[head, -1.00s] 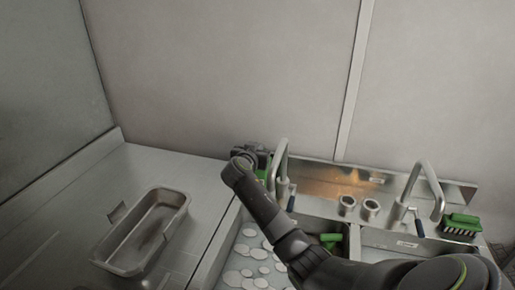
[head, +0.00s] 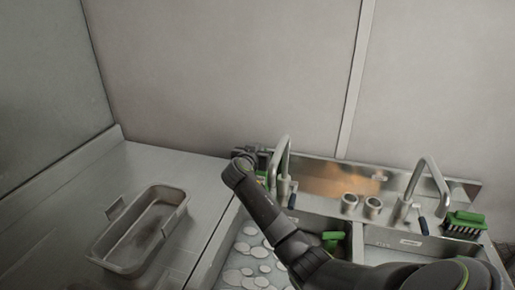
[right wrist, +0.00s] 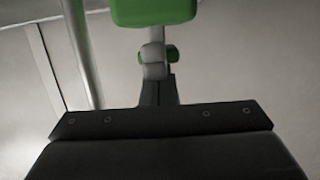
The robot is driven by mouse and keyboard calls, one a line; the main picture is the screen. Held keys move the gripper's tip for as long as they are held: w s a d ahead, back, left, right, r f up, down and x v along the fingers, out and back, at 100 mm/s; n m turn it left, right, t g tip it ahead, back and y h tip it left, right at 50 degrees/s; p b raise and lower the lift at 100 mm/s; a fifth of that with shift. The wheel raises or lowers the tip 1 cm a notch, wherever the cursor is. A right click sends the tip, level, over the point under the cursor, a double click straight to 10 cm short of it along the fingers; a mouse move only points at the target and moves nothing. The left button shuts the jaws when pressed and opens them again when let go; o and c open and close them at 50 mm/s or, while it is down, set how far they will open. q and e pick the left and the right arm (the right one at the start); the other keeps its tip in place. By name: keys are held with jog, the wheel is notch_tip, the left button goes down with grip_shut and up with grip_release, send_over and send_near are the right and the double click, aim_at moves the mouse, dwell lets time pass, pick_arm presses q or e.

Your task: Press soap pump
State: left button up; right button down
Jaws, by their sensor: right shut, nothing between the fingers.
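The soap pump shows in the right wrist view as a green body (right wrist: 153,12) at the top edge with a pale narrow stem (right wrist: 157,34) running down from it. In the head view a small green part (head: 262,172) shows behind my wrist, left of the left faucet; most of it is hidden. My right gripper (head: 262,153) is shut at the back edge of the sink. In the right wrist view its fingers (right wrist: 155,62) are together, in line with the stem. I cannot tell whether they touch it. My left gripper is not in view.
The left faucet (head: 285,150) stands close beside my right gripper. Another faucet (head: 432,175) and a green brush (head: 464,222) are at the right. Several pale plates (head: 250,262) lie in the sink. A metal tray (head: 120,258) sits on the left counter.

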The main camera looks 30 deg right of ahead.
jog(key=shift+s+a+f, duration=0.1)
jog(key=shift+a+f, duration=0.05)
jog(key=shift+f, duration=0.1)
jog(key=shift+s+a, duration=0.15)
jog(key=shift+a, duration=0.05)
jog(key=b+v, duration=0.4)
jog(key=v, duration=1.2)
jog(key=shift+a+r, duration=0.25)
jog(key=shift+r, duration=0.15)
jog(key=shift+s, duration=0.15)
jog(key=shift+f, duration=0.1)
